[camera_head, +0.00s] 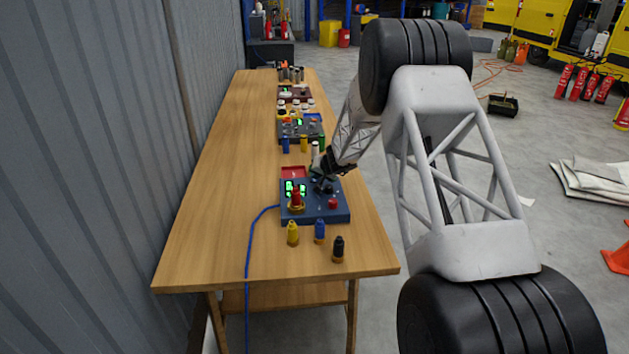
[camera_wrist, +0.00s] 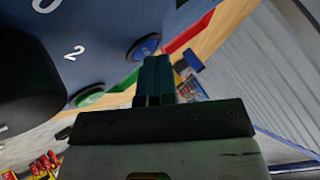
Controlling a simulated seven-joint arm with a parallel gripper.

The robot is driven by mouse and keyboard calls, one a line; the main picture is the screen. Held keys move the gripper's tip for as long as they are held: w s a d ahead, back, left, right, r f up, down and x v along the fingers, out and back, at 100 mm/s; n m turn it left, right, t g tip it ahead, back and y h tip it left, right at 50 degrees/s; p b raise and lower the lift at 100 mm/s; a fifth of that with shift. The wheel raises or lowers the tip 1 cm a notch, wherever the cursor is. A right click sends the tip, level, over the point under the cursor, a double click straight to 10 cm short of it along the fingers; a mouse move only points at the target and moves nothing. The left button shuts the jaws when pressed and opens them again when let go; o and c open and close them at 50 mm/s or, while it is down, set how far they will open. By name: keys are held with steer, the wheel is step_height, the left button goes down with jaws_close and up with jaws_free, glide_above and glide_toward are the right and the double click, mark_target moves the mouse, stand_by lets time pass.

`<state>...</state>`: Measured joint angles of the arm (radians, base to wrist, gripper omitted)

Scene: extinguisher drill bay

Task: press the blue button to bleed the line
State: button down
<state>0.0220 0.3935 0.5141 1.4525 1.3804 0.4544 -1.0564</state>
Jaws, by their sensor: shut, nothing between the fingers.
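A blue control box (camera_head: 341,215) sits on the near half of the wooden table. Its face fills the upper left of the wrist view (camera_wrist: 105,25), with a white "2". The blue button (camera_wrist: 145,47) is a round blue cap in a dark ring near the box's edge. A green button (camera_wrist: 88,95) is to its lower left. I cannot make out the blue button in the head view. My gripper (camera_head: 323,182) is over the far part of the box. In the wrist view its fingertips (camera_wrist: 156,62) are shut and empty, just beside the blue button; contact cannot be told.
A red knob (camera_head: 332,203) and a red-and-yellow piece (camera_head: 296,201) stand on the box. Yellow (camera_head: 292,233), blue (camera_head: 320,230) and black (camera_head: 338,250) bottles stand in front. A blue hose (camera_head: 250,240) runs off the table (camera_head: 215,215). The table's left side is clear.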

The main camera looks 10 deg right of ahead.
steer(key=shift+r, duration=0.8)
steer(key=shift+r, duration=0.2)
steer(key=shift+r, duration=2.35)
steer(key=shift+s+r, duration=0.1)
